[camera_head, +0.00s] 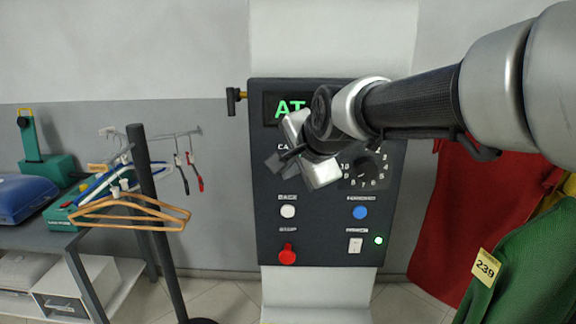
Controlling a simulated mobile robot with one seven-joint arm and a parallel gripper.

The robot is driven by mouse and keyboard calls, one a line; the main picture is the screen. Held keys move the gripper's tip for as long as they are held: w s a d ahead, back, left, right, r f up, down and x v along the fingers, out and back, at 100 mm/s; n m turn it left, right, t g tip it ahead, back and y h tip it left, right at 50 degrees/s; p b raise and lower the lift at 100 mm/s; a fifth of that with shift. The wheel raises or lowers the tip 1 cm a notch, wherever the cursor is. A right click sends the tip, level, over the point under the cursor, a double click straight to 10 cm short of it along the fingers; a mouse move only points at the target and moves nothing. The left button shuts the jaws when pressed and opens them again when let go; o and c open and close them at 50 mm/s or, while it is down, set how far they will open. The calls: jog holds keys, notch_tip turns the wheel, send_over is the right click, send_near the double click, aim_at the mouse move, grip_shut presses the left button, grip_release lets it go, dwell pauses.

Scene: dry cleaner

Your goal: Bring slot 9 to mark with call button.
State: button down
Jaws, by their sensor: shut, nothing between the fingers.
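A dark control panel (325,225) is mounted on the wall ahead. Its display (289,107) shows green letters "AT"; the rest of the text is hidden by my arm. A label starting "CA" (283,146) shows beside my gripper, and no button under it can be seen. A numbered dial (362,172) is to the right, partly covered by my wrist. My gripper (279,163) is shut and empty, in front of the panel's upper left part. I cannot tell whether it touches the panel.
Red (470,230) and green (525,265) garments hang right, tag 239 (485,267). A hanger stand (155,220) stands left.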

dwell(0.4)
jog(key=shift+w+b, duration=0.45)
jog(key=shift+b, duration=0.05)
jog(key=shift+w+b, duration=0.35)
jog(key=shift+w, duration=0.05)
dwell(0.5)
jog(key=shift+s, duration=0.1)
jog(key=shift+s+p, duration=0.65)
jog(key=shift+s, duration=0.1)
jog(key=shift+s+a+p, duration=0.1)
jog(key=shift+s+p, duration=1.35)
jog(key=shift+s, duration=1.05)
